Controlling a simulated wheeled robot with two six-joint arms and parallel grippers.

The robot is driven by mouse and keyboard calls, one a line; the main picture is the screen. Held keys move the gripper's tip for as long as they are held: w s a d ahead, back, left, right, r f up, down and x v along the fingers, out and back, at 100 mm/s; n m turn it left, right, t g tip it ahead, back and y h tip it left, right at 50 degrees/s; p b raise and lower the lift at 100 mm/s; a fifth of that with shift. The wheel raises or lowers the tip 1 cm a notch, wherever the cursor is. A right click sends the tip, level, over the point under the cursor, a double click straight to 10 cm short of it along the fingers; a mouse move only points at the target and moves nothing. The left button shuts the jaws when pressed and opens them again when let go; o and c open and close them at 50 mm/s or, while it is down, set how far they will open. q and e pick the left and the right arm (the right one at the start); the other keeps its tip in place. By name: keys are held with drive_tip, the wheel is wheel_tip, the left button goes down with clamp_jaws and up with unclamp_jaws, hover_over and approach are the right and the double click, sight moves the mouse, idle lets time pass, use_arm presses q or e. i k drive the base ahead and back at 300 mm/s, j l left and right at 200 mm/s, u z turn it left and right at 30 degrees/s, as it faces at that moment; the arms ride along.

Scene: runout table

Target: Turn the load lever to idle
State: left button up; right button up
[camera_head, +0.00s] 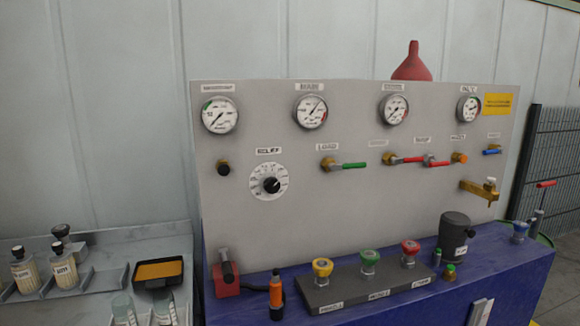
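The load lever (349,166) has a green handle on a brass valve body, on the grey panel just below the "LOAD" label. Its handle lies about level and points right. No gripper is near it, and neither of my grippers shows in the head view.
The panel (300,222) carries several gauges, a relief dial (270,184), red levers (408,159) and a brass tap (480,188). Colored knobs (370,262), an orange bottle (276,290) and a dark cylinder (454,236) stand on the blue bench below. A grey side table (95,305) is at left.

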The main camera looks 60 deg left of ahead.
sight(332, 167)
drive_tip(key=u, duration=1.5)
